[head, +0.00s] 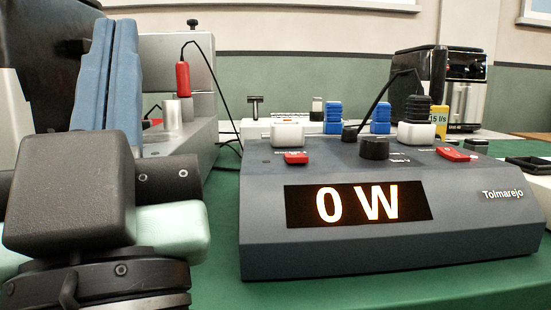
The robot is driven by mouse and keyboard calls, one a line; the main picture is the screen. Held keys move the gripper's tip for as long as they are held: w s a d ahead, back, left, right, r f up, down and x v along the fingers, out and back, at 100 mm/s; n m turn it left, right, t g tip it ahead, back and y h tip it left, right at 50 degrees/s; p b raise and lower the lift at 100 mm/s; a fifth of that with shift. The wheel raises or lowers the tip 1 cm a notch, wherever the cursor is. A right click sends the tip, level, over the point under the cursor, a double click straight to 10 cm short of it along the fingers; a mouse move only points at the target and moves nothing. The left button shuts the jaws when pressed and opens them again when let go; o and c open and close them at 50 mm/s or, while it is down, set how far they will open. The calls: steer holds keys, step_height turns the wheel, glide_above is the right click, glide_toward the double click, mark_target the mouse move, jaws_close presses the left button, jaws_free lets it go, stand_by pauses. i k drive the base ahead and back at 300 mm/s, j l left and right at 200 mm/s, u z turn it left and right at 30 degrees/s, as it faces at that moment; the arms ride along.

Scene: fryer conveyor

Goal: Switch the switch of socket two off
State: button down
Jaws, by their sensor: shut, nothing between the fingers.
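A grey power meter box (470,200) stands on the green table, and its display (358,203) reads "0 W". It carries a left red switch (296,157) by an empty-looking white socket (287,133), and a right red switch (453,154) by a second white socket (416,134). A black plug (411,108) with a cable sits in the right socket. The labels are too small to read, so I cannot tell which socket is two. My gripper (113,35), with blue fingers pointing up, is shut and empty at the left, apart from both switches.
A black knob (374,148) sits between the switches. Behind the box are blue blocks (333,117), a yellow "15 l/s" label (438,120) and a black-and-silver appliance (462,85). A grey machine with a red-handled cable (183,76) stands behind my gripper. The space above the box's front is clear.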

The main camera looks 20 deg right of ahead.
mark_target(449, 153)
steer(key=l+z, duration=0.25)
steer(key=k+l+z, duration=0.1)
steer(key=l+z, duration=0.2)
steer(key=j+z, duration=0.5)
steer(key=j, duration=0.25)
